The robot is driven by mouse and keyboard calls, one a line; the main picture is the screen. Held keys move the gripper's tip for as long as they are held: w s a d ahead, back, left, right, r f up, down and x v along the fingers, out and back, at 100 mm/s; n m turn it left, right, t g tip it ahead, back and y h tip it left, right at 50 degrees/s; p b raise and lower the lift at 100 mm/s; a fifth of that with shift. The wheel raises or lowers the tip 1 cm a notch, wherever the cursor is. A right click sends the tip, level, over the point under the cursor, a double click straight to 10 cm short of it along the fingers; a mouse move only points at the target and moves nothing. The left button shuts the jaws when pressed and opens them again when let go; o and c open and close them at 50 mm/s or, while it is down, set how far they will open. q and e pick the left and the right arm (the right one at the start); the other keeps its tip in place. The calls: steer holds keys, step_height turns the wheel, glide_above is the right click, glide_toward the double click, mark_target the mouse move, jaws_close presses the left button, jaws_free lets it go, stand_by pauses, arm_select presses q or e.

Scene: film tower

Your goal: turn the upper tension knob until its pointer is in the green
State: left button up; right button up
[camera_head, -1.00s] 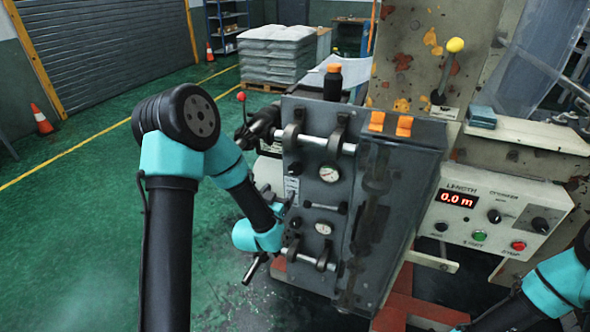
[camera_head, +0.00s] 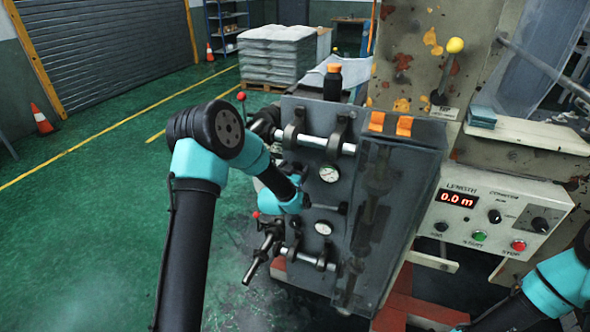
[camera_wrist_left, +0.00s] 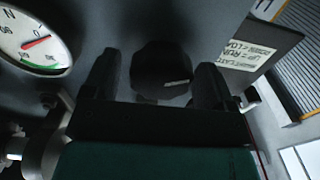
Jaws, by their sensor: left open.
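The upper tension knob is a dark, faceted round knob (camera_wrist_left: 160,82) in the left wrist view. My left gripper (camera_wrist_left: 157,65) is open, with one black finger on each side of the knob; I cannot tell whether they touch it. A round white gauge (camera_wrist_left: 33,42) shows beside it, its red needle near the 0 and off the green arc on the rim. In the head view the upper gauge (camera_head: 329,174) sits just right of my left wrist, which hides the knob and fingers there. The lower gauge (camera_head: 323,228) is below. My right gripper is out of view.
A lettered placard (camera_wrist_left: 245,58) is beside the knob. A roller bar (camera_head: 318,143) runs above the upper gauge, and a clear guard (camera_head: 390,200) stands to the right. A control box (camera_head: 497,222) reads 0.0 m. Open green floor lies left.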

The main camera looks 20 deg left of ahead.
arm_select(q)
steer(key=c, duration=0.9)
steer(key=shift+m, duration=0.3)
steer(key=m, duration=0.5)
steer(key=shift+d, duration=0.15)
steer(key=m, duration=0.5)
steer(key=shift+d+f, duration=0.1)
steer(key=m, duration=0.6)
steer(key=shift+f, duration=0.15)
steer(key=m, duration=0.5)
steer(key=shift+f+m, duration=0.15)
steer(key=shift+m, duration=0.15)
